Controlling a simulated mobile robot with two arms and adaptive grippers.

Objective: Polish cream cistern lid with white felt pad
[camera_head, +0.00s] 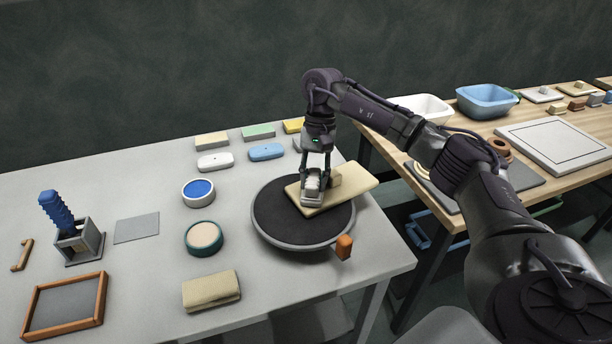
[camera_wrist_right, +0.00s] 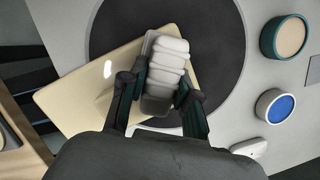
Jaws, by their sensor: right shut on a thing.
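The cream cistern lid (camera_head: 352,184) lies across the round dark turntable (camera_head: 268,218), and its right end reaches past the turntable's rim. A raised cream block shows on its top. My right gripper (camera_head: 314,176) points down over the lid's left part and is shut on the white felt pad (camera_head: 312,200). In the right wrist view, the pad (camera_wrist_right: 165,62) has a ridged white top and a grey base, between the two fingers (camera_wrist_right: 158,92). It is over the lid (camera_wrist_right: 75,108); its underside is hidden, so I cannot tell whether they touch. My left gripper is not in view.
An orange knob (camera_head: 344,246) stands at the turntable's front right rim. Left of it are a blue-topped round pot (camera_head: 198,192), a green-rimmed pot (camera_head: 204,237) and a folded tan cloth (camera_head: 211,291). Several blocks line the back. A wooden table (camera_head: 478,131) stands at right.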

